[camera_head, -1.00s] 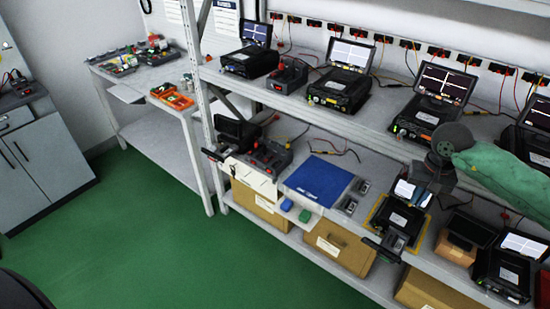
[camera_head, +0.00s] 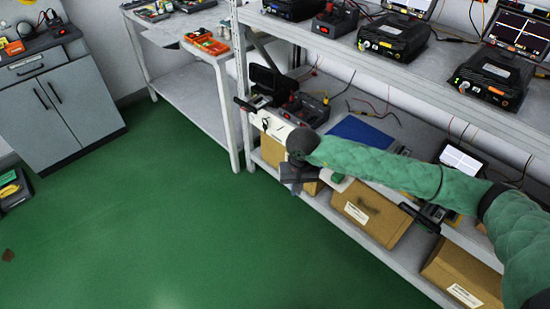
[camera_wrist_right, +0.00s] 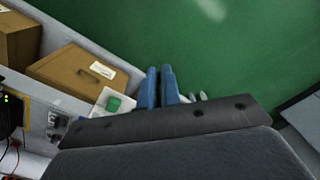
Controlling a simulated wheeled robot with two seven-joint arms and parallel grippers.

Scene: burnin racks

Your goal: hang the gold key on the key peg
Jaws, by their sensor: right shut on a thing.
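My right gripper (camera_head: 295,185) is in front of the lower shelf, over the green floor side. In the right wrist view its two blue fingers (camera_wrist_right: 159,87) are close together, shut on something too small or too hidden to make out. I cannot make out the gold key in any view. A white panel (camera_head: 278,126) at the left end of the lower shelf bears a small dark mark, perhaps the key peg; it is up and left of the gripper, apart from it. My left gripper is not in view.
The lower shelf holds a blue mat (camera_head: 357,129) and dark instruments. A cardboard box (camera_head: 370,214) sits below it. In the right wrist view a green block (camera_wrist_right: 114,104) lies on a white tray beside the fingers. A shelf post (camera_head: 241,75) stands at left. The green floor (camera_head: 170,210) is clear.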

